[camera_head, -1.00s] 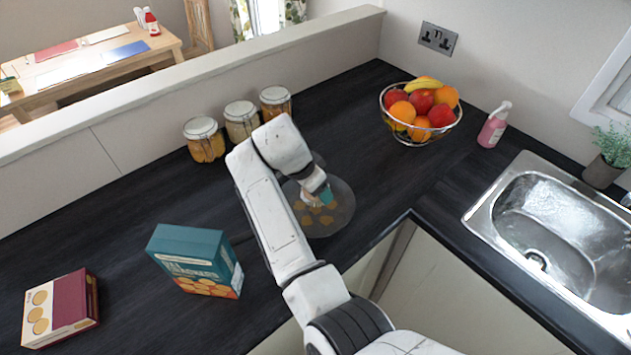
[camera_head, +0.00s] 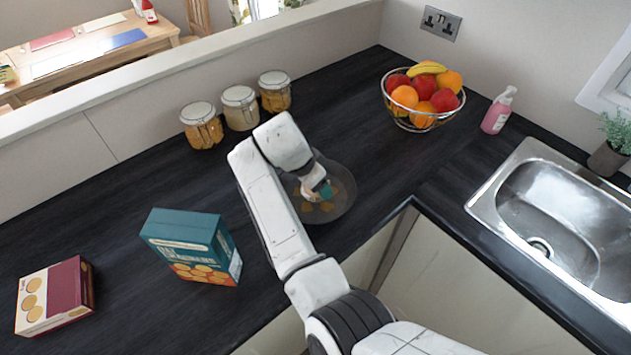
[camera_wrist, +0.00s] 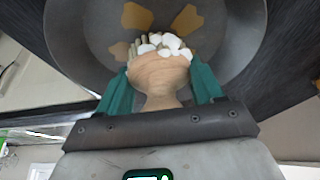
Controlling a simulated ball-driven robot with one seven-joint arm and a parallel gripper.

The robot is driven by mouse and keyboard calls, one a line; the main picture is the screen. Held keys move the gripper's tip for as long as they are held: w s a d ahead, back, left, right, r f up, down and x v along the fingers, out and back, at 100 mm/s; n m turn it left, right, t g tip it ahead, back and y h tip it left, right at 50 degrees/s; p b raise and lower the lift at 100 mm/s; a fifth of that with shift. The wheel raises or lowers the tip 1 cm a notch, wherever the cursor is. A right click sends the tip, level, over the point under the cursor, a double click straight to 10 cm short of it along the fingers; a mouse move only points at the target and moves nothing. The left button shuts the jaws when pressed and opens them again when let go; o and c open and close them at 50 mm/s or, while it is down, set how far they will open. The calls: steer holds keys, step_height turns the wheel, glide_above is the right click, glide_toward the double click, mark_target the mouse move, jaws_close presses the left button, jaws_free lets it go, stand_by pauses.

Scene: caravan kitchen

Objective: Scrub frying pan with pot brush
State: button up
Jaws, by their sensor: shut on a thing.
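The dark grey frying pan (camera_head: 344,204) lies on the black worktop, partly hidden by my arm in the head view. It also shows in the wrist view (camera_wrist: 236,62), with brownish-orange stains (camera_wrist: 187,22) on its inside. My gripper (camera_head: 320,192) is over the pan. In the wrist view, my gripper's teal fingers (camera_wrist: 160,88) are shut on the wooden pot brush (camera_wrist: 157,75). The brush has pale bristles and white, foam-like lumps at its far end. The bristle end is over the pan's stained inside; I cannot tell whether it touches.
Three glass jars (camera_head: 240,109) stand along the back ledge. A fruit bowl (camera_head: 424,103), a pink soap bottle (camera_head: 496,112) and a steel sink (camera_head: 560,222) are to the right. A teal box (camera_head: 190,245) and a maroon box (camera_head: 55,296) stand left of my arm.

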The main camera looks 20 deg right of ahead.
steer(key=shift+f+b, duration=0.55)
steer(key=shift+f, duration=0.25)
steer(key=shift+a, duration=0.1)
